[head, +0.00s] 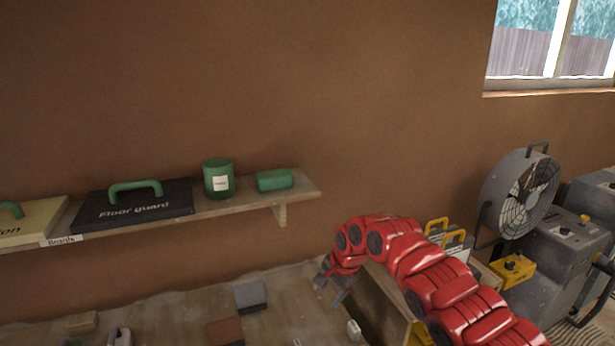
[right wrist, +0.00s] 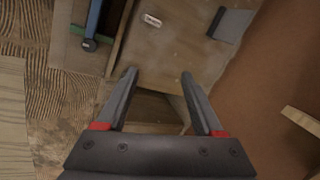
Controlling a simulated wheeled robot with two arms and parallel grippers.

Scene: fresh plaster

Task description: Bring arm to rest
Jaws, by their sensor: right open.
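My right arm is red and reaches in from the lower right in the head view. Its gripper (head: 332,284) hangs over the right end of the wooden bench (head: 290,290), fingers pointing down. In the right wrist view the two fingers of the right gripper (right wrist: 158,76) are apart with nothing between them. Below them are the bench top (right wrist: 165,50) and its edge. My left gripper does not show in the head view.
A wall shelf (head: 303,187) holds a black "Floor guard" board (head: 130,210), a green tin (head: 218,182) and a green block (head: 274,180). A grey block (head: 250,295) and a brown block (head: 225,332) lie on the bench. A fan (head: 520,195) and grey machines stand right.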

